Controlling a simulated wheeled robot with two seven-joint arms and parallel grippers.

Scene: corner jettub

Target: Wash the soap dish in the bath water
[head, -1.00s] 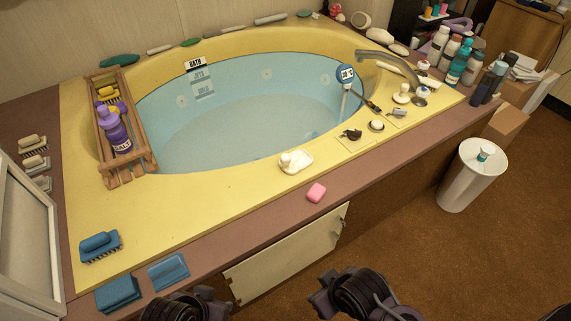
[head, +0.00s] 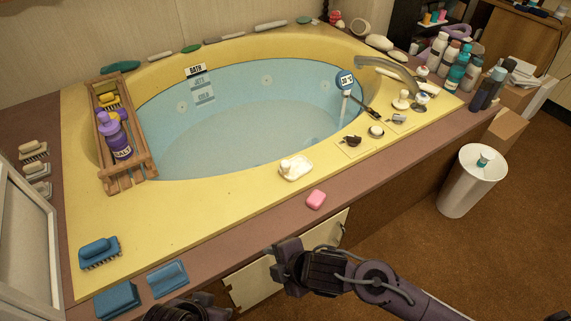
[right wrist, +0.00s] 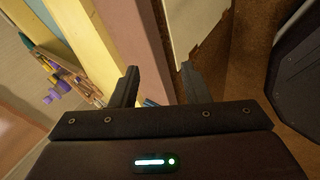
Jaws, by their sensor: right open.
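A white soap dish (head: 296,171) with a pale lump on it sits on the yellow tub rim, at the near edge of the water. The bath water (head: 240,135) fills the blue corner tub. My right gripper (head: 272,262) is in front of the tub's cabinet, below and apart from the dish. In the right wrist view its jaws (right wrist: 158,70) are open with nothing between them. My left gripper (head: 185,309) shows only in part at the bottom edge of the head view, and its jaws cannot be made out.
A pink soap bar (head: 316,200) lies on the brown ledge near the dish. A wooden caddy (head: 133,175) with a purple bottle stands on the left rim. Blue brushes (head: 99,252) lie at the near left. The tap (head: 385,67) and several bottles are at the right.

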